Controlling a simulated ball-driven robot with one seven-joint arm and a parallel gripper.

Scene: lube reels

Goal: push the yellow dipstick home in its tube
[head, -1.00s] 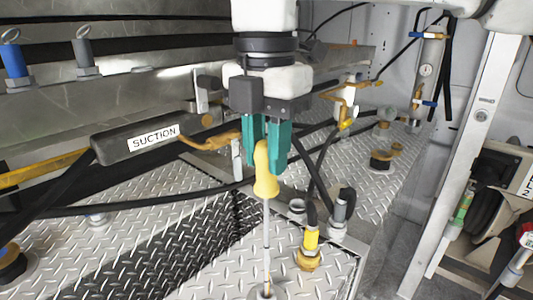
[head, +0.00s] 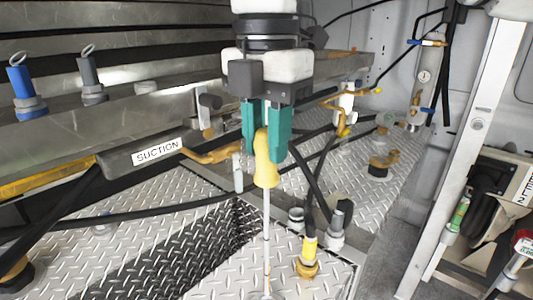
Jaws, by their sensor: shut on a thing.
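The yellow dipstick (head: 265,165) has a bulbous yellow handle and a thin metal rod (head: 266,225) hanging straight down. My gripper (head: 265,140) has teal fingers and is shut on the top of the handle. The rod reaches down to the tube (head: 267,296) at the bottom edge of the head view. Most of the tube is cut off by the frame edge, so how far the rod sits inside it cannot be told.
A yellow-collared fitting (head: 308,262) with a black hose stands right of the rod. A grey fitting (head: 338,228) is behind it. The SUCTION handle (head: 150,152) lies left of my gripper. Diamond-plate tops (head: 190,270) spread around. A blue ringed plug (head: 22,85) is at far left.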

